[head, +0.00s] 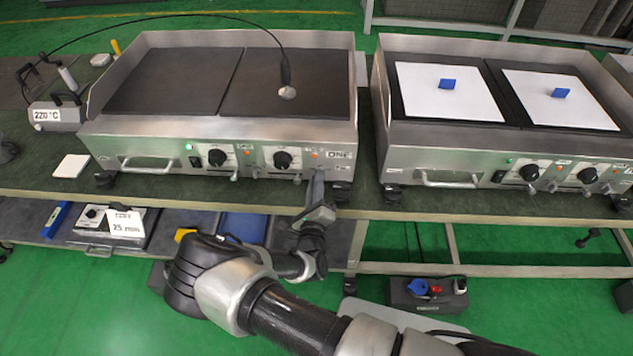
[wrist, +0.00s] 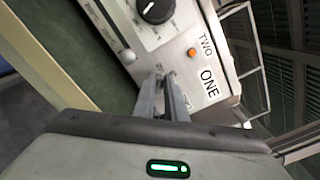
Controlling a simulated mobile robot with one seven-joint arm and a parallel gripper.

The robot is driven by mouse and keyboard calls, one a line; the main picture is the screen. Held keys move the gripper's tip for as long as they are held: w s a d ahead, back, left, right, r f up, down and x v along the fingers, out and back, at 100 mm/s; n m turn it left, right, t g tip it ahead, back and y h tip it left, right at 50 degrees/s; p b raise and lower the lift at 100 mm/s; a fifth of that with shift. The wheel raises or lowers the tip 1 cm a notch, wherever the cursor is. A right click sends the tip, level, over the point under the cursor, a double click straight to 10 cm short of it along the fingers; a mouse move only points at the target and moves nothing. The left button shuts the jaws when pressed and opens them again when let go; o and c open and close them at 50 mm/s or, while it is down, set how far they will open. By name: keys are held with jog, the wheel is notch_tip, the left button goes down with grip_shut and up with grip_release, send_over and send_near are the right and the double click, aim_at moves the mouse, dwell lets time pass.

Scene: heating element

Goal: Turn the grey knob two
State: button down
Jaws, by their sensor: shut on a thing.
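My gripper (head: 317,176) is at the lower front edge of the left griddle's control panel (head: 229,159), below an orange lamp at its right end. In the wrist view my gripper (wrist: 163,78) has its two fingers close together against the panel edge, beside the printed label TWO (wrist: 205,46). It is shut on the grey knob two, which the fingertips hide almost wholly, so its angle cannot be told. Another small grey knob (wrist: 128,57) is to the left of the fingers, apart from them; it also shows in the head view (head: 297,178).
A black dial (wrist: 156,10) is above the fingers on the panel. A ONE label (wrist: 209,82) is to their right. A second griddle (head: 458,155) with white sheets stands at the right. A lower shelf (head: 335,232) runs below the bench, near my arm.

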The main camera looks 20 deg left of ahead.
jog(key=shift+f+n, duration=0.1)
jog(key=shift+n, duration=0.7)
jog(key=c, duration=1.8)
grip_release()
jog(key=shift+s, duration=0.15)
jog(key=p+v, duration=0.1)
jog(key=v, duration=1.6)
jog(key=shift+s+p, duration=0.15)
jog(key=shift+p, duration=0.25)
